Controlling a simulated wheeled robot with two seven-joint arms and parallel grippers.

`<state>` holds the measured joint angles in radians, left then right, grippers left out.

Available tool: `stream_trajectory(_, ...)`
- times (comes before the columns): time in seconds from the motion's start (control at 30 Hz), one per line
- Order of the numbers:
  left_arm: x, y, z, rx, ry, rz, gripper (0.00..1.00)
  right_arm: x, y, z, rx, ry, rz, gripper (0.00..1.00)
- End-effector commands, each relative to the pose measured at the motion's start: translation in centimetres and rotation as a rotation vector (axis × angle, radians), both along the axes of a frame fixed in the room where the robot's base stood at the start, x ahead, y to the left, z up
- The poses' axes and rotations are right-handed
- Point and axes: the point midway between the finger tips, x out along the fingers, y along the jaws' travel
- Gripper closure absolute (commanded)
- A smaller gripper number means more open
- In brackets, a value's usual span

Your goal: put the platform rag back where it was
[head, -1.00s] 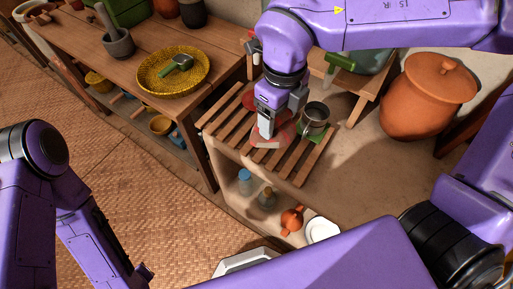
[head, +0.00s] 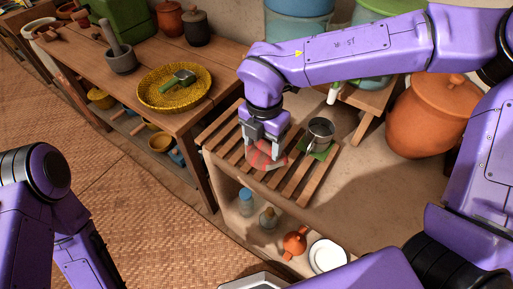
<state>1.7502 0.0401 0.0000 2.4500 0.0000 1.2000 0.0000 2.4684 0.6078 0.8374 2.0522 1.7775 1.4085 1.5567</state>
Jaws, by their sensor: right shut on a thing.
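The platform rag (head: 262,161), a red and pale cloth, is at the slatted wooden platform (head: 297,178), left of a metal mug. My right gripper (head: 263,150) points down and is shut on the rag. The gripper covers the rag's upper part. The rag's lower part spreads over the slats; I cannot tell whether it rests on them or hangs just above. My left arm shows at the lower left, but its gripper is out of the picture.
The metal mug (head: 320,131) stands on a green cloth (head: 318,152) close right of the rag. A large clay pot (head: 432,112) stands at the right. A wooden table (head: 135,70) with a yellow woven tray (head: 150,94) is at the left. Bottles and a plate (head: 328,257) sit below the platform.

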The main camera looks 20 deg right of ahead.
Motion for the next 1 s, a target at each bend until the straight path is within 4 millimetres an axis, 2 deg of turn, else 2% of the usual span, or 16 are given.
stream_trajectory(0.1, 0.0, 0.0, 0.1, 0.000, 0.000, 0.000, 0.56, 1.6, 0.2, -2.0, -0.001, 0.002, 0.000, 0.59)
stream_trajectory(0.3, 0.0, 0.0, 0.2, 0.000, 0.000, 0.000, 0.56, 3.3, 0.5, -4.4, -0.001, 0.002, 0.000, 0.59)
stream_trajectory(0.43, 0.0, 0.0, 0.1, 0.000, 0.000, 0.000, 0.56, 3.2, 0.5, -6.5, 0.000, 0.000, 0.001, 0.59)
stream_trajectory(0.83, 0.0, 0.0, -0.3, 0.000, 0.000, 0.000, 0.56, 3.2, 0.5, -7.3, 0.001, -0.002, 0.000, 0.59)
stream_trajectory(0.87, 0.0, 0.0, -0.2, 0.000, 0.000, 0.000, 0.56, 3.2, 0.5, -7.3, 0.001, -0.002, 0.000, 0.27)
stream_trajectory(0.9, 0.0, 0.0, -0.2, 0.000, 0.000, 0.000, 0.56, 3.2, 0.5, -7.2, 0.001, -0.002, 0.001, 0.14)
stream_trajectory(0.93, 0.0, 0.0, -0.1, 0.000, 0.000, 0.000, 0.56, 3.2, 0.5, -7.2, 0.001, -0.002, 0.001, 0.05)
stream_trajectory(1.0, 0.0, 0.0, -0.2, 0.000, 0.000, 0.000, 0.56, 3.1, 0.5, -7.2, 0.001, -0.001, 0.000, 0.05)
